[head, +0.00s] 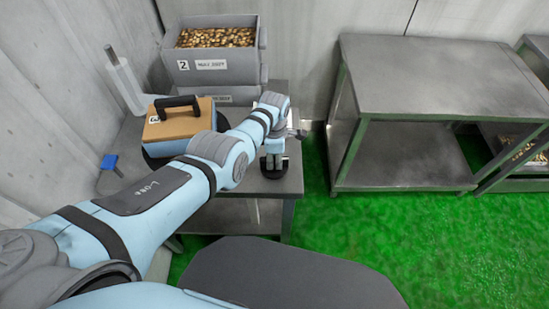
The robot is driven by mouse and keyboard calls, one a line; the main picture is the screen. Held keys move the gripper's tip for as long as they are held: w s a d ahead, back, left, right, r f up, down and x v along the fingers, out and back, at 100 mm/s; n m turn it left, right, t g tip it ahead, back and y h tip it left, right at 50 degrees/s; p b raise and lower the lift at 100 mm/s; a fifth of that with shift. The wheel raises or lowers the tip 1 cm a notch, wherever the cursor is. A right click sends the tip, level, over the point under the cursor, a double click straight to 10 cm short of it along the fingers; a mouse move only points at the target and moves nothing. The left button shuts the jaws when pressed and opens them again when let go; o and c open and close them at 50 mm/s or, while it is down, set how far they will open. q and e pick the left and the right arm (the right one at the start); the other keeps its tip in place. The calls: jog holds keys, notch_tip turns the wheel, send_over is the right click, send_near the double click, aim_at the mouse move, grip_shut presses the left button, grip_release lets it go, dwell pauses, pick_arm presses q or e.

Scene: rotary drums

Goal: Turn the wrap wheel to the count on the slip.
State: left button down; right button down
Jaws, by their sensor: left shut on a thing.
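My left arm reaches from the lower left over a grey metal table (292,184). My left gripper (274,162) points down at the table's right front part. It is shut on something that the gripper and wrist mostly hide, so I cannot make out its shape. A small dark metal piece (299,133) sticks out to the right beside the wrist. I cannot clearly make out the wrap wheel or the slip with its count. My right gripper is not in view.
A blue box with a tan top and black handle (180,122) stands on the table's left. Behind it, a grey bin of brass-coloured pieces (214,62) sits on another bin. An empty metal bench (440,78) stands right. Green floor (335,235) lies clear between.

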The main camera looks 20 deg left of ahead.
aim_at(274, 158)
pick_arm(q)
jog(key=c, duration=1.5)
grip_release()
notch_tip(274, 158, up, 12)
